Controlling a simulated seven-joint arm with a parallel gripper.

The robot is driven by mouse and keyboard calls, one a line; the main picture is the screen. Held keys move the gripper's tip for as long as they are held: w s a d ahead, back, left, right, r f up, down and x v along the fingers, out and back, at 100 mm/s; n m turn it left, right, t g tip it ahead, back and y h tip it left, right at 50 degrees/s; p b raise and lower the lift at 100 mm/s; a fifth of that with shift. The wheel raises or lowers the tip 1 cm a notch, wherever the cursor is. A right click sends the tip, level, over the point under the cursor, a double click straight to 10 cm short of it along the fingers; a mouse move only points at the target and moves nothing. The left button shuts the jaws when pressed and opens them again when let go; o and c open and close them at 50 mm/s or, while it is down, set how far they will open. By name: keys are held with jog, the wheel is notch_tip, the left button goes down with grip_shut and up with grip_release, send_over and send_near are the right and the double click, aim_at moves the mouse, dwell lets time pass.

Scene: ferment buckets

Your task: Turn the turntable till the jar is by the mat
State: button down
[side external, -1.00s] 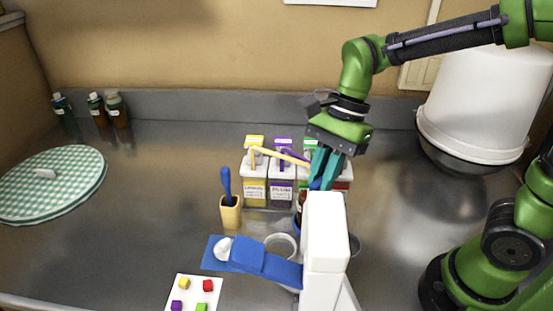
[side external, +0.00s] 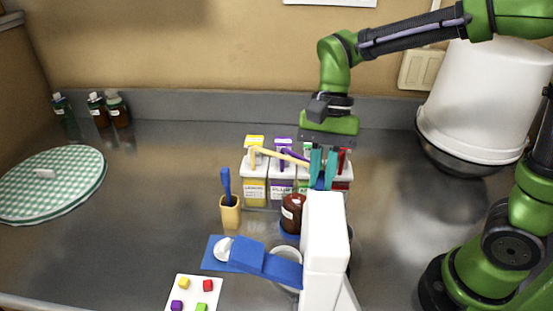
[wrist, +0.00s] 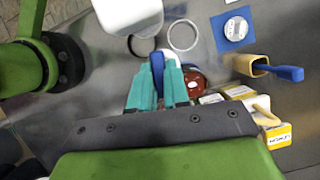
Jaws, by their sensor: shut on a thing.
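The red-brown jar (side external: 292,214) stands upright with a blue edge at its foot, left of my gripper (side external: 322,168); it also shows in the wrist view (wrist: 196,84), right of my fingers. My teal fingers are shut on an upright blue peg (wrist: 157,70). The turntable is mostly hidden behind a white block (side external: 324,250). A pale ring-shaped cup (side external: 287,268) shows in front of the jar, beside that block. The blue mat (side external: 212,262), with a white round piece on it, lies left of the cup; the jar is behind and right of it.
A tan holder with a blue handle (side external: 230,212) stands left of the jar. Several labelled tubs (side external: 255,190) stand close behind. A card with coloured cubes (side external: 194,296) lies in front. A checked round cloth (side external: 60,190) and bottles are far left.

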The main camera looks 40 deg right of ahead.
jog(key=shift+w+f+n+g+h, duration=0.1)
jog(key=shift+n+g+h, duration=0.2)
jog(key=shift+n, duration=0.7)
jog(key=shift+s+f+n+g+h, duration=0.15)
jog(key=shift+n+h, duration=0.2)
jog(key=shift+n, duration=0.65)
jog(key=shift+w+f+n+g+h, duration=0.15)
jog(key=shift+n+g+h, duration=0.15)
jog(key=shift+n, duration=0.7)
jog(key=shift+a+r+n+g+h, duration=0.15)
jog(key=shift+n+h, duration=0.25)
jog(key=shift+n, duration=0.6)
jog(key=shift+n+g+h, duration=0.1)
jog(key=shift+n+h, duration=0.25)
jog(key=shift+n, duration=1.15)
jog(key=c, duration=1.1)
grip_release()
jog(key=shift+c, duration=0.2)
jog(key=shift+o, duration=0.2)
jog(key=shift+r, duration=0.1)
jog(key=shift+w+r, duration=0.1)
jog(key=v, duration=1.1)
jog(key=shift+a+r, duration=0.25)
jog(key=shift+r, duration=0.15)
jog(key=shift+w, duration=0.1)
